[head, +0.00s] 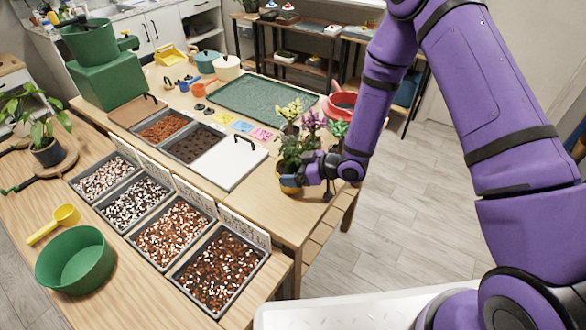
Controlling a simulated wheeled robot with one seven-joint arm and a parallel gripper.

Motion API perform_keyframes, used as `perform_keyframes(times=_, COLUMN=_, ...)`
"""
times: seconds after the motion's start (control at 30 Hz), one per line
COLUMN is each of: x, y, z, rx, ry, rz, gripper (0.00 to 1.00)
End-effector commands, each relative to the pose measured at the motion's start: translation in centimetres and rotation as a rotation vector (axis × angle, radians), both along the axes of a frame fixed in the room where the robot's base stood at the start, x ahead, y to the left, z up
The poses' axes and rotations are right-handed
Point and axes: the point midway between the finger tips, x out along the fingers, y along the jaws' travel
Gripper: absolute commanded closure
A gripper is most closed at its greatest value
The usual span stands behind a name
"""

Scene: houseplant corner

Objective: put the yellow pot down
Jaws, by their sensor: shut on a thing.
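The yellow pot (288,187) shows in the head view near the right edge of the wooden table, with a leafy green plant (291,152) in it. My gripper (301,178) reaches it from the right and is shut on it. The gripper and wrist hide the pot's right side. The pot looks upright and is over or on the bare strip of table right of the white lid. I cannot tell whether its base touches the tabletop.
Yellow (290,110) and purple (313,121) flowers stand close behind the pot. The white lid (227,163) with a dark handle lies to its left. A green mat (266,103) and a red bowl (341,104) are farther back. Bare wood (262,203) lies in front.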

Motion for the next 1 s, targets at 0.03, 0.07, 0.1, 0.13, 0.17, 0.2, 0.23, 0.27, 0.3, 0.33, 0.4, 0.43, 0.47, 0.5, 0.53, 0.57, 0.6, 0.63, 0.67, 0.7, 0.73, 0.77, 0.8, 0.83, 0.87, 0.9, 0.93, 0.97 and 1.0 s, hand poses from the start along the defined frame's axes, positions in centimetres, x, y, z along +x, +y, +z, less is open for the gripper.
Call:
perform_keyframes(times=0.03, x=0.0, y=0.0, z=0.1, rx=0.001, ry=-0.002, rz=0.000, gripper=0.41)
perform_keyframes(times=0.07, x=0.0, y=0.0, z=0.1, rx=0.001, ry=-0.002, rz=0.000, gripper=0.41)
perform_keyframes(times=0.1, x=0.0, y=0.0, z=0.1, rx=0.001, ry=-0.002, rz=0.000, gripper=0.41)
perform_keyframes(times=0.13, x=0.0, y=0.0, z=0.1, rx=0.001, ry=-0.001, rz=0.000, gripper=0.41)
perform_keyframes(times=0.17, x=0.0, y=0.0, z=0.1, rx=0.001, ry=-0.001, rz=0.000, gripper=0.41)
perform_keyframes(times=0.2, x=0.0, y=0.0, z=0.0, rx=0.001, ry=-0.001, rz=0.000, gripper=0.41)
perform_keyframes(times=0.23, x=0.0, y=0.0, z=-0.1, rx=0.001, ry=0.000, rz=0.000, gripper=0.41)
perform_keyframes(times=0.27, x=0.0, y=0.0, z=-0.2, rx=0.001, ry=0.000, rz=0.000, gripper=0.41)
perform_keyframes(times=0.3, x=0.0, y=0.0, z=-0.2, rx=0.000, ry=0.000, rz=0.001, gripper=0.01)
perform_keyframes(times=0.33, x=0.0, y=0.0, z=-0.2, rx=0.000, ry=0.000, rz=0.001, gripper=0.00)
perform_keyframes(times=0.4, x=0.0, y=0.0, z=-0.2, rx=0.000, ry=0.000, rz=0.001, gripper=0.00)
perform_keyframes(times=0.43, x=0.0, y=0.0, z=-0.2, rx=0.000, ry=0.000, rz=0.001, gripper=0.00)
perform_keyframes(times=0.47, x=0.0, y=0.0, z=-0.2, rx=0.000, ry=0.000, rz=0.001, gripper=0.00)
perform_keyframes(times=0.5, x=0.0, y=0.0, z=-0.2, rx=0.001, ry=-0.001, rz=0.001, gripper=0.00)
perform_keyframes(times=0.53, x=0.0, y=0.0, z=-0.1, rx=0.001, ry=-0.001, rz=0.001, gripper=0.00)
perform_keyframes(times=0.57, x=0.0, y=0.0, z=-0.1, rx=0.001, ry=-0.001, rz=0.001, gripper=0.00)
perform_keyframes(times=0.6, x=0.0, y=0.0, z=0.1, rx=0.000, ry=-0.002, rz=0.002, gripper=0.00)
perform_keyframes(times=0.63, x=0.0, y=-0.1, z=0.2, rx=0.001, ry=-0.001, rz=0.000, gripper=0.00)
perform_keyframes(times=0.67, x=-0.1, y=-0.4, z=0.3, rx=0.000, ry=-0.002, rz=-0.001, gripper=0.00)
perform_keyframes(times=0.7, x=-0.3, y=-0.7, z=0.4, rx=0.000, ry=-0.002, rz=-0.001, gripper=0.00)
perform_keyframes(times=0.73, x=-0.4, y=-1.1, z=0.6, rx=0.001, ry=-0.001, rz=-0.001, gripper=0.00)
perform_keyframes(times=0.77, x=-0.6, y=-1.5, z=0.8, rx=0.000, ry=-0.001, rz=-0.002, gripper=0.00)
perform_keyframes(times=0.8, x=-0.8, y=-2.1, z=1.0, rx=0.001, ry=-0.001, rz=-0.003, gripper=0.00)
perform_keyframes(times=0.83, x=-1.0, y=-2.6, z=1.3, rx=0.001, ry=-0.001, rz=-0.002, gripper=0.00)
perform_keyframes(times=0.87, x=-1.3, y=-3.1, z=1.5, rx=0.001, ry=-0.001, rz=-0.002, gripper=0.00)
perform_keyframes(times=0.9, x=-1.5, y=-3.9, z=1.9, rx=0.000, ry=-0.002, rz=-0.004, gripper=0.00)
perform_keyframes(times=0.93, x=-1.8, y=-4.4, z=2.1, rx=0.000, ry=-0.001, rz=-0.003, gripper=0.00)
perform_keyframes(times=0.97, x=-2.0, y=-4.9, z=2.3, rx=0.000, ry=-0.001, rz=-0.003, gripper=0.00)
perform_keyframes(times=1.0, x=-2.3, y=-5.6, z=2.6, rx=-0.001, ry=-0.001, rz=-0.004, gripper=0.00)
